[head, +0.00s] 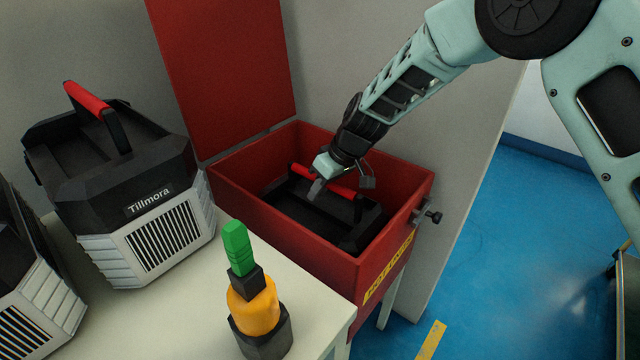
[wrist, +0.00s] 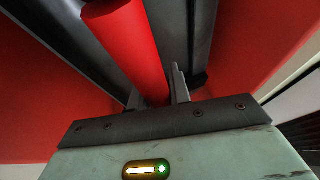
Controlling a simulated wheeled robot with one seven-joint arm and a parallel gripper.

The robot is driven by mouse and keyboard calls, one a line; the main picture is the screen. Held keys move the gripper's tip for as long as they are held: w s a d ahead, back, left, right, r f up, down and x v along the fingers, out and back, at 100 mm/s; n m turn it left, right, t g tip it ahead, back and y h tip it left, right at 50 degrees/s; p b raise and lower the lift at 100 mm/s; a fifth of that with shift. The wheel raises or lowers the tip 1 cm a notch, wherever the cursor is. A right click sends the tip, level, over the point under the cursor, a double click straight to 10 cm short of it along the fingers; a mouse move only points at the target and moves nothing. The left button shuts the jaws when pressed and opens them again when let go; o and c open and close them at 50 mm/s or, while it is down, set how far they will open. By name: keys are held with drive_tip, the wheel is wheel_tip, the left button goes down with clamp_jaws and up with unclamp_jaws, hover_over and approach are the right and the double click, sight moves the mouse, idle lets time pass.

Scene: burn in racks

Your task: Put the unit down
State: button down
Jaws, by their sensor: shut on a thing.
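The unit (head: 352,238) is black with a red handle bar across its top. It sits low inside an open red box (head: 300,248), and the box walls hide its sides and underside. My gripper (head: 322,188) reaches down into the box and is shut on the unit's red handle. In the wrist view the red handle (wrist: 125,45) runs between the two fingers of my gripper (wrist: 158,92). I cannot tell whether the unit rests on the box floor.
The box's red lid (head: 222,70) stands open against the wall. Two similar units, one labelled Tillmora (head: 155,225), stand on the pale table (head: 215,305) at left.

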sight(318, 205)
drive_tip(key=shift+w+a+f, duration=0.1)
drive_tip(key=shift+w+f, duration=0.05)
drive_tip(key=shift+f, duration=1.75)
drive_tip(key=shift+f+b, duration=0.15)
drive_tip(key=shift+b, duration=0.2)
drive_tip(key=c, duration=1.3)
unclamp_jaws()
drive_tip(key=shift+f, duration=0.2)
